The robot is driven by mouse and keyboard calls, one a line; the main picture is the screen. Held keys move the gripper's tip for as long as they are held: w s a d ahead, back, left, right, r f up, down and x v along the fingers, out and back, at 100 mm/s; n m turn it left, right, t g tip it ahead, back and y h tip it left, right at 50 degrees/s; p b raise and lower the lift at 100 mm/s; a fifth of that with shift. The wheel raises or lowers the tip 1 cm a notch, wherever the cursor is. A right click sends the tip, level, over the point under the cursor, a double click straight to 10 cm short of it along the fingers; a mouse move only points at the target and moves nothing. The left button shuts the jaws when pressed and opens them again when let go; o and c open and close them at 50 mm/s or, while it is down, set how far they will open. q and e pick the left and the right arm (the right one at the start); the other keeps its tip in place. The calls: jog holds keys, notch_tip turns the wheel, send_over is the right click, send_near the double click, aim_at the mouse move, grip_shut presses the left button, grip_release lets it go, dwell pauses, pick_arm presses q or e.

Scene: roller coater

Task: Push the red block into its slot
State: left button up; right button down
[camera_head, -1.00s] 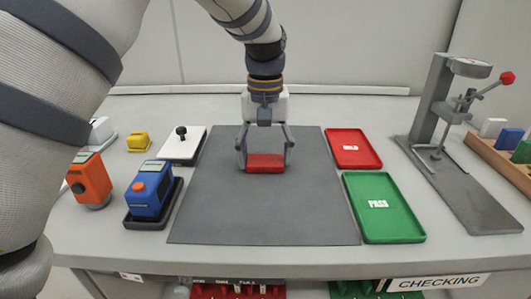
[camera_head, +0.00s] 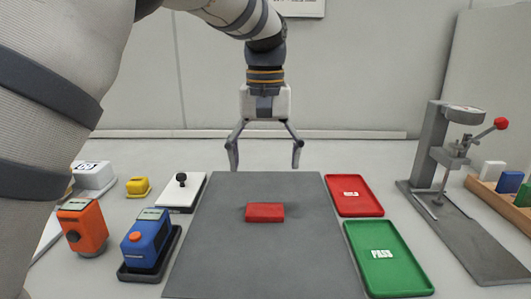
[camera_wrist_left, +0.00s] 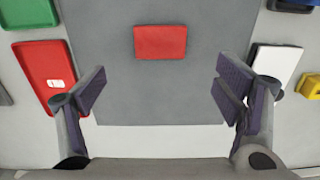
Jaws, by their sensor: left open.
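The red block (camera_head: 265,212) lies flat on the grey mat (camera_head: 220,260), near its middle. It also shows in the left wrist view (camera_wrist_left: 160,42), at the top centre. My left gripper (camera_head: 266,162) is open and empty, with its fingers spread wide. It hangs above and behind the block, near the mat's back edge, and does not touch it. In the left wrist view its finger pads (camera_wrist_left: 162,88) stand apart with nothing between them. I cannot tell which slot belongs to the block. My right gripper is in neither view.
Right of the mat lie a red tray (camera_head: 352,208) and a green PASS tray (camera_head: 390,282). Farther right stand a lever press (camera_head: 440,155) and a wooden rack (camera_head: 500,192) with coloured blocks. Blue (camera_head: 145,245) and orange (camera_head: 83,226) devices and a white plate (camera_head: 178,196) stand left.

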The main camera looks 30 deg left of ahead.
aim_at(264, 209)
pick_arm(q)
jog(key=shift+r, duration=1)
jog(key=c, duration=0.3)
jog(key=shift+s+a+m, duration=0.2)
jog(key=shift+s+m, duration=0.05)
jog(key=shift+m, duration=0.95)
jog(key=shift+c, duration=0.8)
notch_tip(264, 209, down, 12)
jog(key=m, duration=0.8)
jog(key=m+t+h, duration=0.1)
jog(key=m, duration=0.6)
jog(key=shift+w+m+h, duration=0.15)
jog(key=shift+m+h, duration=0.15)
jog(key=shift+m, duration=0.1)
